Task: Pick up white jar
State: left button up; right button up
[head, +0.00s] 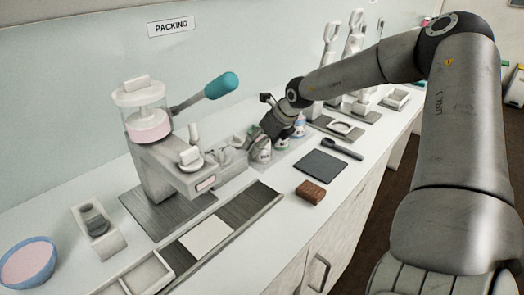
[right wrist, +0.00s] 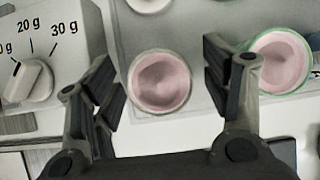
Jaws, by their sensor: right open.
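My right gripper (head: 258,142) reaches down from the right over the small jars beside the filling machine. It is open in the right wrist view, with one finger on each side of a round jar (right wrist: 160,82). That jar has a pale, whitish rim and pink cream inside. The fingers look apart from it. A second jar with a green rim (right wrist: 282,60) stands just outside the right finger and also holds pink cream. In the head view the gripper hides part of the jars. My left gripper is not in view.
The filling machine (head: 165,150) with a teal-handled lever stands left of the gripper; its gram dial (right wrist: 28,82) is close to the left finger. A dark mat (head: 320,165) and brown block (head: 311,192) lie in front. A blue bowl (head: 27,262) is far left.

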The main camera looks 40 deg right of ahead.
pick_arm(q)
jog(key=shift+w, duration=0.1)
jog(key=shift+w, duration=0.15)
pick_arm(e)
jog(key=c, duration=1.2)
jog(key=shift+o, duration=0.2)
